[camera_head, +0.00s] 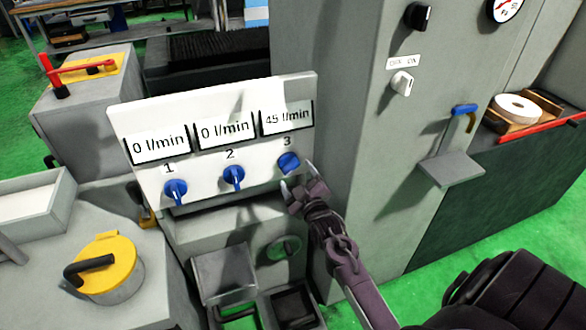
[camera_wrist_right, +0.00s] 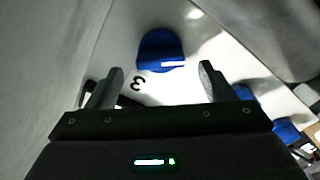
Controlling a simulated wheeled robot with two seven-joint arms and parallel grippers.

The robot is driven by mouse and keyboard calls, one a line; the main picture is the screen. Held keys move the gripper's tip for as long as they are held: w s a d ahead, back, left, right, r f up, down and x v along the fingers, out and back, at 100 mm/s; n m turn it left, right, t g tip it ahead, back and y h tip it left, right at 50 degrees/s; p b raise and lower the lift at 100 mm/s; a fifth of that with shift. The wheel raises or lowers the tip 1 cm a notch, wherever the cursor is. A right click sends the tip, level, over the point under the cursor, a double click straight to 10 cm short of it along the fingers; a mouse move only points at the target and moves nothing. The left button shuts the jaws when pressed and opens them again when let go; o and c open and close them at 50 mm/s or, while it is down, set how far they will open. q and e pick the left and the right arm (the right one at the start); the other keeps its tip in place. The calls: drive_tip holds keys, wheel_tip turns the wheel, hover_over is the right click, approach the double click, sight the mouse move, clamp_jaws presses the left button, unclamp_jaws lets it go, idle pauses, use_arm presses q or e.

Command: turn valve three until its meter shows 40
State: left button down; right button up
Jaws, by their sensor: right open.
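Valve three is the blue knob (camera_head: 289,163) under the number 3 on the white panel (camera_head: 145,126). Its meter (camera_head: 286,117) reads 45 l/min. Valve one (camera_head: 175,191) and valve two (camera_head: 234,178) are blue knobs to the left, and their meters read 0 l/min. My right gripper (camera_head: 297,178) is open just in front of and below valve three. In the right wrist view the valve three knob (camera_wrist_right: 161,50) lies beyond and between the two open fingertips (camera_wrist_right: 162,68), apart from them, with its white mark pointing right. My left gripper is not in view.
A grey cabinet (camera_head: 360,150) with a white OFF/ON switch (camera_head: 402,83) stands close to the right of the panel. A yellow-lidded pot (camera_head: 105,262) is at the lower left.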

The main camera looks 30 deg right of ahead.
sight(293, 170)
drive_tip(key=shift+x, duration=1.85)
drive_tip(key=c, duration=1)
drive_tip(key=shift+f+m+p, duration=0.1)
drive_tip(key=shift+m+p, duration=0.35)
drive_tip(key=shift+m, duration=1.25)
drive_tip(key=o, duration=1)
drive_tip(key=shift+s, duration=0.1)
drive_tip(key=v, duration=0.7)
drive_tip(key=shift+s+b, duration=0.3)
drive_tip(key=shift+b, duration=0.15)
